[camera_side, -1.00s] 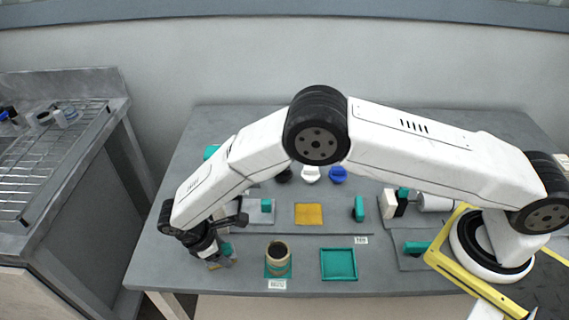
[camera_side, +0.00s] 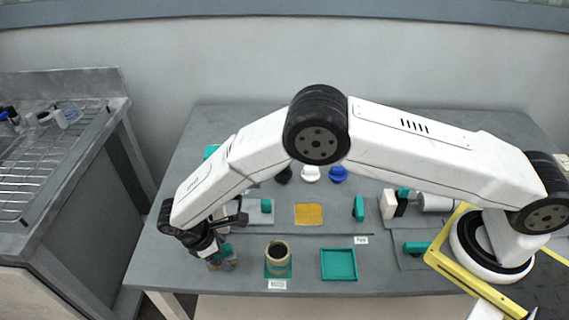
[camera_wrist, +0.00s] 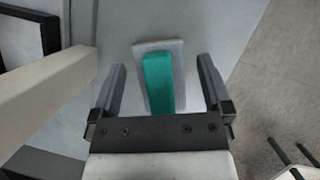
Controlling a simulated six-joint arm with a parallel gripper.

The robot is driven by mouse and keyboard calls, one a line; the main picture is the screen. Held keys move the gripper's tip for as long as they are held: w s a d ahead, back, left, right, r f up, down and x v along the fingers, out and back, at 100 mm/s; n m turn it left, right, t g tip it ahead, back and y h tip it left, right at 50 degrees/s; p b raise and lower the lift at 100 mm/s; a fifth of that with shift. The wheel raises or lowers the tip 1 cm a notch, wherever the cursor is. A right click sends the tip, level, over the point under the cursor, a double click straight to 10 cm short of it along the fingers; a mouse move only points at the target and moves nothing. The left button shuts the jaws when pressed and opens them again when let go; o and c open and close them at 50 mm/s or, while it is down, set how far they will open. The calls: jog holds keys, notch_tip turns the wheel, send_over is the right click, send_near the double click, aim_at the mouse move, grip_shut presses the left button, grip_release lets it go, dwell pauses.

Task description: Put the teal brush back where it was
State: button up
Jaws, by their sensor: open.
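The teal brush (camera_wrist: 158,82), a teal block on a pale grey base, sits between my fingers in the wrist view. My gripper (camera_wrist: 160,75) is open, with a gap on either side of the brush. In the side view my gripper (camera_side: 222,262) is low at the front left of the table, and a bit of teal (camera_side: 225,249) shows beside it. The fingers and wrist hide most of the brush there. I cannot tell whether its base rests fully on the table.
A tan roll (camera_side: 278,252) stands on a teal square just right of my gripper. An empty teal tray (camera_side: 339,279) is farther right. A yellow-orange square (camera_side: 309,214) lies behind. A beige bar (camera_wrist: 45,98) is close on the left in the wrist view. The table's front edge is near.

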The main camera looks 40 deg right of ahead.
jog(key=v, duration=1.2)
dwell(0.8)
